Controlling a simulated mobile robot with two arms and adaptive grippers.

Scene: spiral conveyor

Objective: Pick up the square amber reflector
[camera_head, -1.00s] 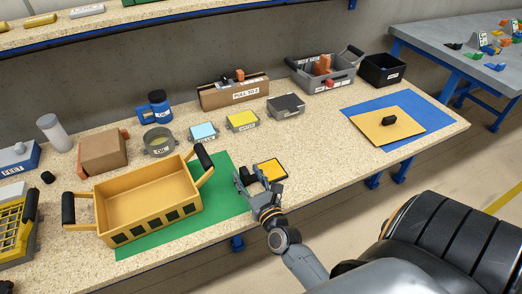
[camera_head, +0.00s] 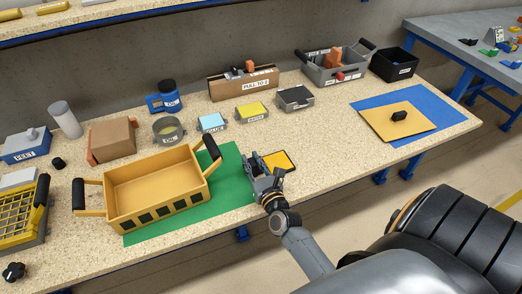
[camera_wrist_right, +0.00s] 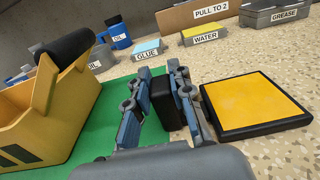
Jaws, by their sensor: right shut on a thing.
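The square amber reflector (camera_head: 279,160) is a yellow-orange plate in a black frame, lying on the speckled bench beside the green mat. In the right wrist view its amber face (camera_wrist_right: 255,101) is just right of the fingers. My right gripper (camera_head: 263,171) is at its left side. In the wrist view my right gripper (camera_wrist_right: 164,104) has its fingers closed on a black block-shaped grip (camera_wrist_right: 164,102) at the reflector's left edge. The fingers partly hide where the grip joins the frame. My left gripper is not in view.
A yellow crate with black handles (camera_head: 110,215) stands left on the green mat (camera_head: 236,198). Labelled boxes, including a yellow-topped one (camera_head: 251,111), line up behind. A tan plate with a black knob (camera_head: 380,125) lies on a blue mat (camera_head: 430,112) to the right.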

